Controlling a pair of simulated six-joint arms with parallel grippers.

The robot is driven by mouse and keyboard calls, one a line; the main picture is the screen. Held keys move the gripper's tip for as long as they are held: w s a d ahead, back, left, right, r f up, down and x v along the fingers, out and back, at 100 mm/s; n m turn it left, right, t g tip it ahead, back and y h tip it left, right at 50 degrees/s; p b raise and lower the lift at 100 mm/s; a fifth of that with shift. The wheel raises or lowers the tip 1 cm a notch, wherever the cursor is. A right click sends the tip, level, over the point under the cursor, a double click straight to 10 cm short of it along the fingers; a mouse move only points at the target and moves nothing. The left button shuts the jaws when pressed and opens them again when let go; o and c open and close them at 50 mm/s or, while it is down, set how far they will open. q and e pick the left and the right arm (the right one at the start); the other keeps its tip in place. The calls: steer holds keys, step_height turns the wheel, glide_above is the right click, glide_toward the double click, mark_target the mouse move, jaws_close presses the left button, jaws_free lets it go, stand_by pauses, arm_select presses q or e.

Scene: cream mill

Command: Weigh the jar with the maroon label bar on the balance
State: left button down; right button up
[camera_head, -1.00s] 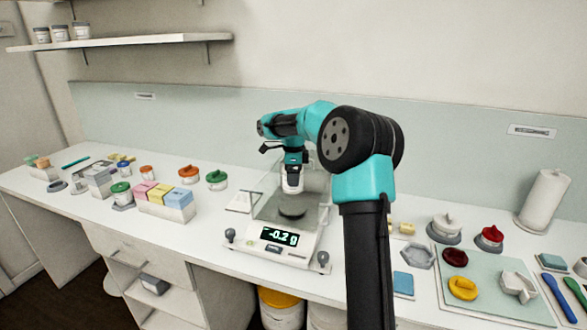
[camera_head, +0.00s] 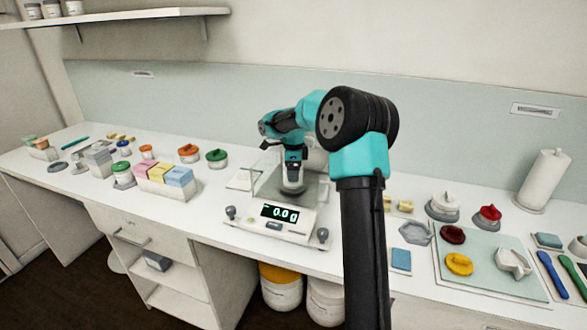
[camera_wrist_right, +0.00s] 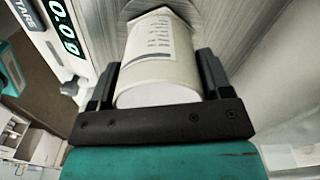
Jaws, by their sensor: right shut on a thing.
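My right gripper (camera_head: 294,164) is shut on a pale jar (camera_head: 293,177) inside the glass-walled chamber of the balance (camera_head: 290,227). The jar is over the pan, and I cannot tell whether it touches the pan. The balance display (camera_head: 280,213) reads 0.0 g. In the right wrist view the jar (camera_wrist_right: 155,55) lies between the two black fingers, with part of a printed label showing. A maroon bar cannot be made out there. My left gripper is not in view.
To the left stand colored boxes (camera_head: 165,180) and several lidded jars, including a green-lidded one (camera_head: 216,158). My right arm hides some of the counter.

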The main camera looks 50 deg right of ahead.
steer(key=shift+f, duration=0.25)
stand_by(0.5)
steer(key=o, duration=1)
steer(key=shift+r, duration=0.15)
step_height(320, 180, up, 17)
steer(key=shift+r, duration=0.1)
stand_by(0.4)
